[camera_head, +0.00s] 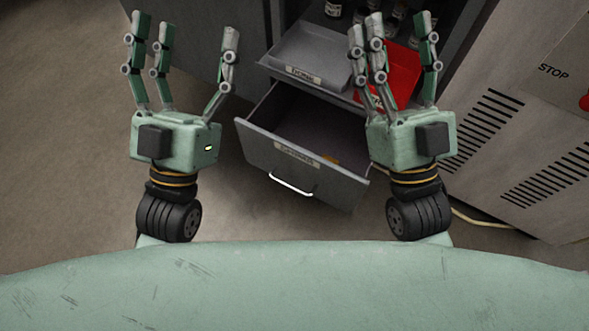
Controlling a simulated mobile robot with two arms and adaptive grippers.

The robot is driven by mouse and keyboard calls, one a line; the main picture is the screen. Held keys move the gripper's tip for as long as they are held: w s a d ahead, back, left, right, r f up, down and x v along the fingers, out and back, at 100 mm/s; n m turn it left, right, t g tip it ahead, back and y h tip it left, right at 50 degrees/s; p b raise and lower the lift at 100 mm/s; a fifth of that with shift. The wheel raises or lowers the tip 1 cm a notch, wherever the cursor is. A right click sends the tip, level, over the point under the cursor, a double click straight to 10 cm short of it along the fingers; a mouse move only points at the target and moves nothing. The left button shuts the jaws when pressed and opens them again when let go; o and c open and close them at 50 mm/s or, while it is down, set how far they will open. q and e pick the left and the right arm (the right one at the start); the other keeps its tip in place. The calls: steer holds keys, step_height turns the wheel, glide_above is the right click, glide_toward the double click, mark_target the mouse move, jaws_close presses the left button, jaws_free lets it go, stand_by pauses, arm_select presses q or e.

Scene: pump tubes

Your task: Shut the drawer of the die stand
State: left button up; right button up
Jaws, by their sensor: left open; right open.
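The drawer (265,152) of the grey die stand (245,38) is pulled out toward me. It has a label and a pale bar handle (291,184) on its front. The drawer's inside is mostly dark, with a small orange-yellow thing (331,160) near its front right. My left gripper (185,50) is open and empty, to the left of the drawer. My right gripper (394,50) is open and empty, over the drawer's right side, and hides part of it. Neither gripper is at the handle.
Above the drawer are a grey tray (312,55) with a label and a red tray (404,75), partly hidden by my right gripper. Small bottles (333,8) stand behind. A pale vented cabinet (490,110) with a STOP marking is at the right. Bare floor (60,130) lies at the left.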

arm_select(q)
steer(key=shift+r, duration=0.25)
steer(key=shift+c, duration=0.3)
